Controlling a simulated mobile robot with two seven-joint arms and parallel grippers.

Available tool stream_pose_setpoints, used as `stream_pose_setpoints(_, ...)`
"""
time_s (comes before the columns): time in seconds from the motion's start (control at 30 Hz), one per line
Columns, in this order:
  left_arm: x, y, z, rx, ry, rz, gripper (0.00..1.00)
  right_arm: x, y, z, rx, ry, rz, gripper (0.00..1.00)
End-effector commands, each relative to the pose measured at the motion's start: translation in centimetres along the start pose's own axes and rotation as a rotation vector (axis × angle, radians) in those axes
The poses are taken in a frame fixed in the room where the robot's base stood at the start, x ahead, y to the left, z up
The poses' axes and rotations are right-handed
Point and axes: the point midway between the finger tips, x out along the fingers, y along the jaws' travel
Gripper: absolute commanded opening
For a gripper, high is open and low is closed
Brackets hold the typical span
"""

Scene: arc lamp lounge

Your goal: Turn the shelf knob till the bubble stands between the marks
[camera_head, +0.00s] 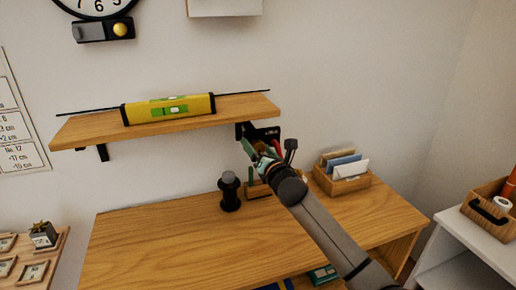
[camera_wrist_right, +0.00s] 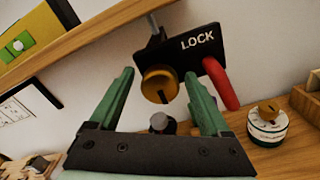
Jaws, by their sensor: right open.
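The wooden shelf (camera_head: 205,119) is on the wall and carries a yellow spirit level (camera_head: 140,112) with green vial windows. The bubble is too small to place against its marks. In the right wrist view the brass shelf knob (camera_wrist_right: 152,79), with a dark slot, sits under the shelf beside a black plate (camera_wrist_right: 186,48) marked LOCK and a red lever (camera_wrist_right: 220,84). My right gripper (camera_head: 257,149) is under the shelf's right end. Its green fingers are open in the wrist view (camera_wrist_right: 160,74), with the knob showing between the tips, not gripped. My left gripper is not in view.
Below is a wooden desk (camera_head: 150,235) with a black spool-shaped object (camera_head: 230,192), a card box (camera_head: 345,184) and a round dial with a brass top (camera_wrist_right: 267,126). A white side unit (camera_head: 470,238) stands at right. The desk's left part is clear.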

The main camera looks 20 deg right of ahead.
Motion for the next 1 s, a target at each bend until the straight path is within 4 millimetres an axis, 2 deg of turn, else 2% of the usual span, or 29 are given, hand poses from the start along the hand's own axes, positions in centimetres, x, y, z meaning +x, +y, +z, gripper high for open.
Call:
stream_pose_setpoints(0.23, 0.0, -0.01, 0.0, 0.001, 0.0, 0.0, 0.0, 0.04, 0.0, 0.02, 0.0, 0.0, 0.0, 0.81)
stream_pose_setpoints(0.9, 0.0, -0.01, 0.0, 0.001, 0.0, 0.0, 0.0, 0.01, 0.0, 0.0, 0.0, 0.0, 0.0, 0.06)
stream_pose_setpoints(1.0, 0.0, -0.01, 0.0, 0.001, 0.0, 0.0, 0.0, 0.01, 0.0, 0.0, 0.0, 0.0, 0.0, 0.0)
